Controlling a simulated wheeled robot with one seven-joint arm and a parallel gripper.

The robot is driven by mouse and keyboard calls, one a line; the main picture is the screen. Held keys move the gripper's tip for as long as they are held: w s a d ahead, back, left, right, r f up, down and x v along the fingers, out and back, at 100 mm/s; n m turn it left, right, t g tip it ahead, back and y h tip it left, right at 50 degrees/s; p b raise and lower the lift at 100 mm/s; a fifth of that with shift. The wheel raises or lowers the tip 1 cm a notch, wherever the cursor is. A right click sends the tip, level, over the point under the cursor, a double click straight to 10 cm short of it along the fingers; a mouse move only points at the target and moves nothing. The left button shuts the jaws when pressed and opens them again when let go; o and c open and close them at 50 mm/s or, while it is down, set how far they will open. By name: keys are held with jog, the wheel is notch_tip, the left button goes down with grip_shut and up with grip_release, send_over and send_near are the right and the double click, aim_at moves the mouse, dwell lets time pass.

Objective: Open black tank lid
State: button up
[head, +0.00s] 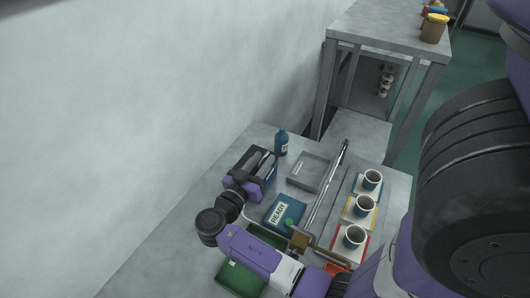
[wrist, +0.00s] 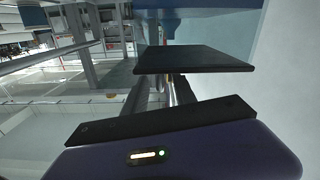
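My gripper (head: 262,163) is at the left of the table, at the end of my bent purple arm. It also shows in the wrist view (wrist: 178,88), where its two black fingers stand apart with a gap between them. A thin metallic piece shows through the gap, and I cannot tell whether it lies between the fingers or behind them. A blue surface (wrist: 205,20) is above the fingers in the wrist view. I cannot clearly pick out the black tank or its lid; dark parts around my gripper in the head view blend together.
A blue bottle (head: 281,143) stands behind my gripper. A grey tray (head: 309,172) and a blue READY block (head: 284,214) lie to the right. Three cups, one of them at the front (head: 354,237), stand on coloured squares. A green tray (head: 240,280) is partly under my arm.

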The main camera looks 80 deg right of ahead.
jog(key=shift+x, duration=1.15)
grip_shut()
jog(key=shift+w, duration=0.1)
dwell(0.5)
